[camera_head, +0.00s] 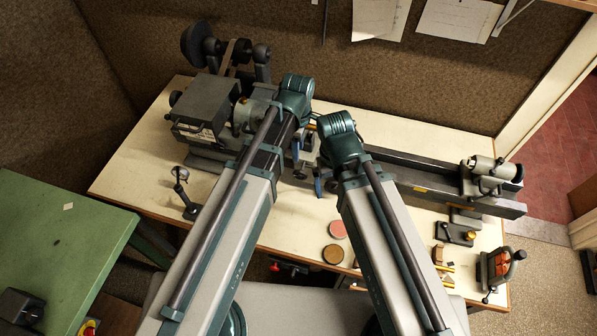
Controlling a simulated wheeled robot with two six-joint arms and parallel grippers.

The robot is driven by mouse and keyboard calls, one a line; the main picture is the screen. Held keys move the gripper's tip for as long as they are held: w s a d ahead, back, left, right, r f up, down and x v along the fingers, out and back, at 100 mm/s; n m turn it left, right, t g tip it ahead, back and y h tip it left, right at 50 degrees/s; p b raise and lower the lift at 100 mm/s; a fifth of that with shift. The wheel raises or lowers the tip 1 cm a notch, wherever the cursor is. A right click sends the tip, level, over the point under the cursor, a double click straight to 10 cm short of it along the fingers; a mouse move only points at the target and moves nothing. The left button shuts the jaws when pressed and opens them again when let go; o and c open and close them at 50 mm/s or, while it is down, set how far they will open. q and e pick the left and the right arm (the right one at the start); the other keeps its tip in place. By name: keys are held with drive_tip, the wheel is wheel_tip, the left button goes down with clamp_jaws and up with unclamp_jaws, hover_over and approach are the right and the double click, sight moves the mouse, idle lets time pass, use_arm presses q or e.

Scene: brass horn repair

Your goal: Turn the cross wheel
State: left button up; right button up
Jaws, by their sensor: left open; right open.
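A grey bench lathe stands along the back of the pale workbench (130,182), with its headstock (203,108) at the left and its tailstock (487,176) at the right. I cannot make out the cross wheel; the middle of the lathe is largely hidden behind my two arms. My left gripper (298,161) is open, pointing down at the front of the lathe's middle. My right gripper (325,185) is open, just to the right and a little lower. I see nothing between the fingers of either, and cannot tell whether they touch the lathe.
A small stand (184,192) is at the bench's left. A pink disc (337,229) and a brown disc (333,254) lie near the front edge. A small vise-like tool (497,269) stands at the right corner. A green table (55,240) is at the left. The bench's left front is mostly clear.

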sight(298, 171)
use_arm(q)
wheel_tip(298, 171, down, 12)
drive_tip(key=b, duration=1.1)
drive_tip(key=shift+f+b, duration=0.25)
drive_tip(key=shift+b, duration=0.1)
drive_tip(key=shift+r, duration=0.1)
drive_tip(key=shift+c, duration=0.2)
clamp_jaws()
